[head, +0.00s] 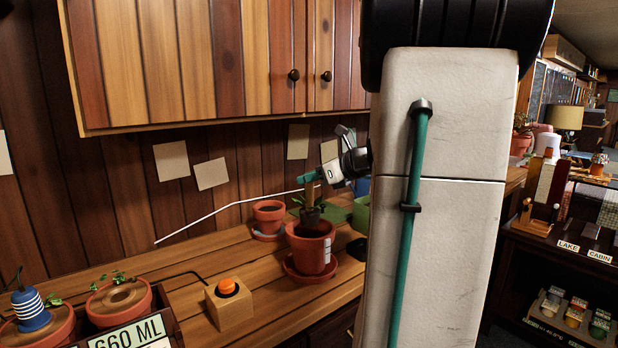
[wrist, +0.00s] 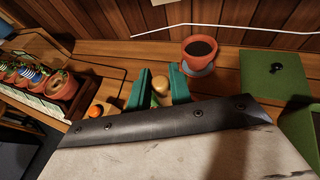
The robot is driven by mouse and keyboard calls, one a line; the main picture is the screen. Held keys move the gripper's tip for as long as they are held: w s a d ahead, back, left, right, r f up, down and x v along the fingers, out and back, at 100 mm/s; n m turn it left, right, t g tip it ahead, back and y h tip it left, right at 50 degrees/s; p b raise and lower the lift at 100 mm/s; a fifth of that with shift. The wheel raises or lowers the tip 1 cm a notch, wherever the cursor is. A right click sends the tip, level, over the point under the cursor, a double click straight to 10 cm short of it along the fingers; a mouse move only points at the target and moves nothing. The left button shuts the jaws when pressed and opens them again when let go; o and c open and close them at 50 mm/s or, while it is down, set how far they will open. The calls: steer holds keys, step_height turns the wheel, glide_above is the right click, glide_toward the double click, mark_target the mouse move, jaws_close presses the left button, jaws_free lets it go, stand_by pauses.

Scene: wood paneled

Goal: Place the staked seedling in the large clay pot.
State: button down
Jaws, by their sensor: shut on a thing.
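The staked seedling (head: 311,214) is upright, with a wooden stake, green leaves and a dark root ball. My gripper (head: 311,177) is shut on the upper part of its stake. In the wrist view my teal fingers (wrist: 159,88) stand either side of the round stake top (wrist: 160,83). The large clay pot (head: 311,251), with a pale label, stands on a clay saucer (head: 308,272) on the wooden counter. The root ball overlaps the pot's mouth in the head view; I cannot tell whether it touches the soil. The pot is hidden in the wrist view.
A smaller clay pot (head: 268,214) filled with soil stands behind left. A wooden block with an orange button (head: 228,287) is at front left. A crate of potted plants (wrist: 52,88) is further left. A white line runs along the back.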

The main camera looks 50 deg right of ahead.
mark_target(314, 207)
steer(key=shift+s+f, duration=0.1)
steer(key=shift+f, duration=4.15)
steer(key=c, duration=0.9)
jaws_free()
steer(key=shift+s, duration=0.1)
steer(key=v, duration=0.7)
steer(key=shift+s+d, duration=0.1)
steer(key=shift+s, duration=0.15)
